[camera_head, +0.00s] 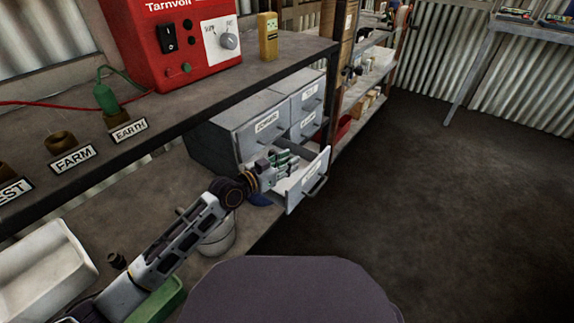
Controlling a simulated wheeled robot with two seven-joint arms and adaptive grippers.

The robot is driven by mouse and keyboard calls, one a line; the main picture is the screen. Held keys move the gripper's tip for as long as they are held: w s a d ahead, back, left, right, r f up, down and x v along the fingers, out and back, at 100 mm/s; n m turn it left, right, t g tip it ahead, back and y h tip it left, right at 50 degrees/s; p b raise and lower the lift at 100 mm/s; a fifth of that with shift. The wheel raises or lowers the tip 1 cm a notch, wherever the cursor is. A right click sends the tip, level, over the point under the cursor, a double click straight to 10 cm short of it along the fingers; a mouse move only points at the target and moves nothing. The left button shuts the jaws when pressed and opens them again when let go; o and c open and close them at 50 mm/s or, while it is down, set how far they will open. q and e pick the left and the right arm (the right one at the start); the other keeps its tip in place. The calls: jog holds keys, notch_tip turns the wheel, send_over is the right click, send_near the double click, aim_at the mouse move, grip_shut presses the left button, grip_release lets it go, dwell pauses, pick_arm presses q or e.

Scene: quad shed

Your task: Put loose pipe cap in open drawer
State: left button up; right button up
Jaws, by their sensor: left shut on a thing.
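The grey drawer cabinet (222,131) stands on the bench under the shelf. The fingers and hand hide part of the drawer's inside. My right gripper is not in view.
A shelf (200,92) with a red box (180,60) overhangs the bench. A white tray (45,270), a small dark piece (117,260), a pale round container (218,238) and a green box (160,303) are near my left arm. The floor at right is clear.

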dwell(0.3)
pick_arm(q)
jog(key=shift+f+b, duration=0.3)
jog(key=shift+f, duration=0.35)
jog(key=o, duration=0.7)
jog(key=shift+o, duration=0.4)
jog(key=shift+r, duration=0.15)
